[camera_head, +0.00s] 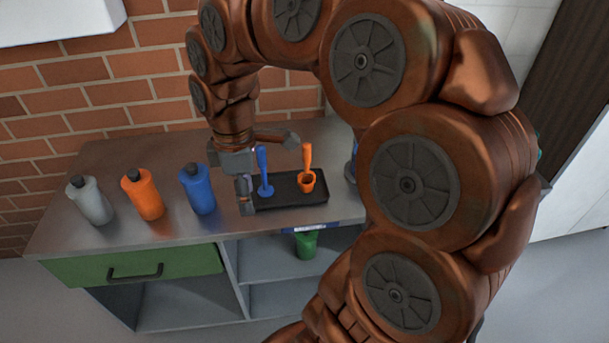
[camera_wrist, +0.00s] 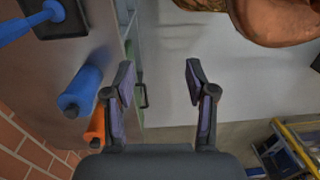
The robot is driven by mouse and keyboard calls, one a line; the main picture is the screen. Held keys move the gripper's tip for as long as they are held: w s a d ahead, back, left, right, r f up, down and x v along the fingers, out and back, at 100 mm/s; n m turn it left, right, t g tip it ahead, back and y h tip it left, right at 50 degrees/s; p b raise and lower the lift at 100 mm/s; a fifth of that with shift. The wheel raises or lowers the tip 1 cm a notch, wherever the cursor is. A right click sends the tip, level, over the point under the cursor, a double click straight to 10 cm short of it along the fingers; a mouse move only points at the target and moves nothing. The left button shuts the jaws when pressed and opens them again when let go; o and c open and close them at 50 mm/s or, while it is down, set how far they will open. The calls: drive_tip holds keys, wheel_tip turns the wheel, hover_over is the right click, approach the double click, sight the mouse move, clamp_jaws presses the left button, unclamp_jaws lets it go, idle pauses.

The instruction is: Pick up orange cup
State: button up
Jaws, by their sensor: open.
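Grey (camera_head: 90,200), orange (camera_head: 142,194) and blue (camera_head: 197,189) bottles stand on the left counter. A green cup (camera_head: 305,245) sits on the shelf below. A brick wall (camera_head: 110,92) is behind.

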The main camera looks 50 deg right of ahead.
drive_tip(key=w+d+n, duration=0.4)
drive_tip(key=w+d, duration=0.3)
drive_tip(key=d, duration=0.3)
drive_tip(key=n, duration=0.5)
hover_over(307, 155)
drive_tip(key=w, duration=0.1)
drive_tip(key=f, duration=0.2)
drive_tip(key=shift+w+d+f+t, duration=0.15)
drive_tip(key=shift+d+f+t, duration=0.05)
drive_tip(key=shift+f+t, duration=0.15)
drive_tip(key=shift+d+f, duration=0.15)
drive_tip(key=shift+f, duration=0.05)
drive_tip(key=shift+s+d+f+p, duration=0.1)
drive_tip(key=shift+f+p, duration=0.6)
drive_tip(key=shift+f, duration=1.15)
drive_tip(key=shift+s+f+p, duration=0.1)
drive_tip(key=shift+f+p, duration=0.55)
drive_tip(key=shift+f, duration=1.2)
drive_tip(key=shift+c, duration=0.2)
clamp_jaws()
